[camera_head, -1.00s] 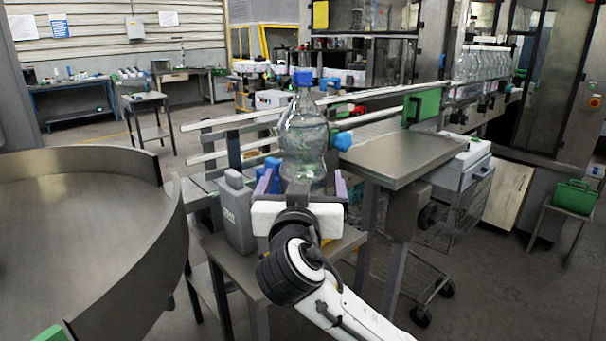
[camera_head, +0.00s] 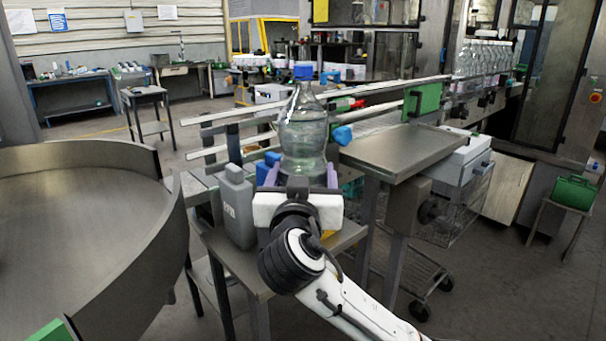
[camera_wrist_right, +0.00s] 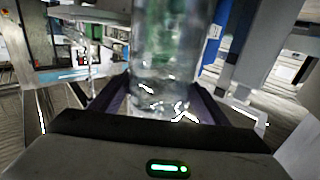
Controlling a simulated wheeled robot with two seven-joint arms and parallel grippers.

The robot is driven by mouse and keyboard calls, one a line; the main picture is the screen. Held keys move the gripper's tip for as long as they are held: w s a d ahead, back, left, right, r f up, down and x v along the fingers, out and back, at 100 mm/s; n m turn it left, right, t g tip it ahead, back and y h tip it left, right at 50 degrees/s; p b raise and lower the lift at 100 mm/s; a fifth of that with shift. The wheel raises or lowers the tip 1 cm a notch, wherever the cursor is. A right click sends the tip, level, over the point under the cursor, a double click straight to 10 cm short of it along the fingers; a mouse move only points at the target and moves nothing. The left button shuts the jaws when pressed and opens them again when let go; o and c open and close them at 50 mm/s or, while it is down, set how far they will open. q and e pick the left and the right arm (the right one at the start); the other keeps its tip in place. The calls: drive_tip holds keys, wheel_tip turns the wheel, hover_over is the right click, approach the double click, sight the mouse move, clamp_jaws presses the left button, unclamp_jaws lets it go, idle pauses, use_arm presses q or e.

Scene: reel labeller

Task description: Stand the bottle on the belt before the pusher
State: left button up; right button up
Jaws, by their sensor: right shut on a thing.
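The clear bottle with a blue cap (camera_head: 302,125) stands upright at the middle of the head view. My right gripper (camera_head: 300,178) is shut on its lower part, with a purple finger on each side. The right wrist view shows the clear bottle (camera_wrist_right: 160,75) between the two dark fingers (camera_wrist_right: 162,108). The belt line with pale rails (camera_head: 385,122) runs behind the bottle toward the back right. A green block (camera_head: 422,99) sits at that line; I cannot tell whether it is the pusher. The bottle's base is partly hidden by the gripper.
A grey can (camera_head: 237,207) stands just left of my right gripper on a small table (camera_head: 345,238). A large round metal table (camera_head: 75,235) fills the left. A flat metal plate (camera_head: 402,153) lies to the right. Several clear bottles (camera_head: 483,58) stand in a row at the back right.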

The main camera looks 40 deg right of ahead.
drive_tip(key=shift+r, duration=0.3)
